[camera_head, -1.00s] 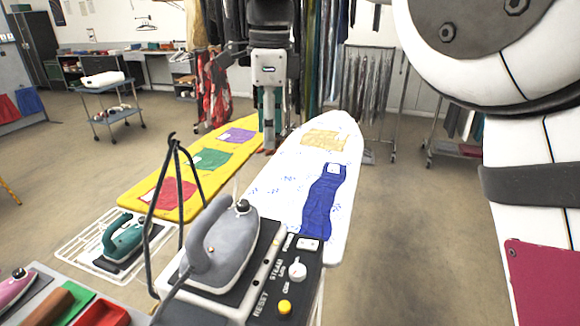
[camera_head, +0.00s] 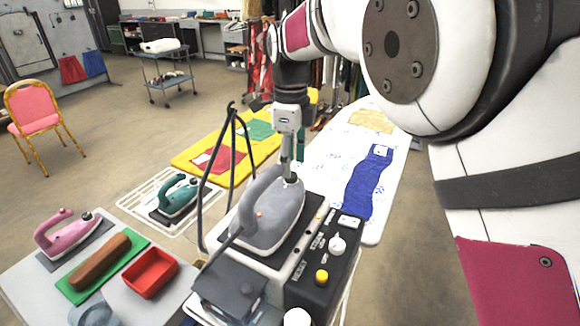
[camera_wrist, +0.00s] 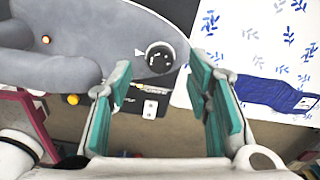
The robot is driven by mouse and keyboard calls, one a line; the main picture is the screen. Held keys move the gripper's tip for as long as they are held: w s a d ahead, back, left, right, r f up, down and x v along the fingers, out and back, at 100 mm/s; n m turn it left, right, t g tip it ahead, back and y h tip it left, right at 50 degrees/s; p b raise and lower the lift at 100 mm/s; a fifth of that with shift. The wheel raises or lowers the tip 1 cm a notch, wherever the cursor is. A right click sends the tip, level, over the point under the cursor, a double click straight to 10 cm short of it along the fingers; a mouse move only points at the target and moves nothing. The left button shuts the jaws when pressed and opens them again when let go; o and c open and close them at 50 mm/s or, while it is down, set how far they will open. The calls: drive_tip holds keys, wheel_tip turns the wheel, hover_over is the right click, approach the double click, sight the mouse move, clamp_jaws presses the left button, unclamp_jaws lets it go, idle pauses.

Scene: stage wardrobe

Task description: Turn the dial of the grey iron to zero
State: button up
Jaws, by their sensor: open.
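The grey iron (camera_head: 268,215) rests on its dark plate on top of the steam station (camera_head: 300,275). Its handle is at the left of its body in the head view. The iron also fills the upper left of the wrist view (camera_wrist: 110,45). Its dial (camera_wrist: 159,57) is a dark round knob with small white marks; a white triangle sits on the body to its left. My gripper (camera_wrist: 160,85) is open, its teal-padded fingers spread to either side of the dial, apart from it in the picture. In the head view my gripper (camera_head: 291,165) points down over the iron's nose and hides the dial.
A white knob (camera_head: 337,244) and yellow button (camera_head: 321,276) are on the station's panel. A black cord stand (camera_head: 203,190) rises left of the iron. A teal iron (camera_head: 175,197), pink iron (camera_head: 66,236) and red tray (camera_head: 150,272) lie left. A white ironing board (camera_head: 330,150) is behind.

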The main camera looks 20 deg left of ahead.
drive_tip(key=shift+f, duration=1.4)
drive_tip(key=shift+c, duration=0.2)
clamp_jaws()
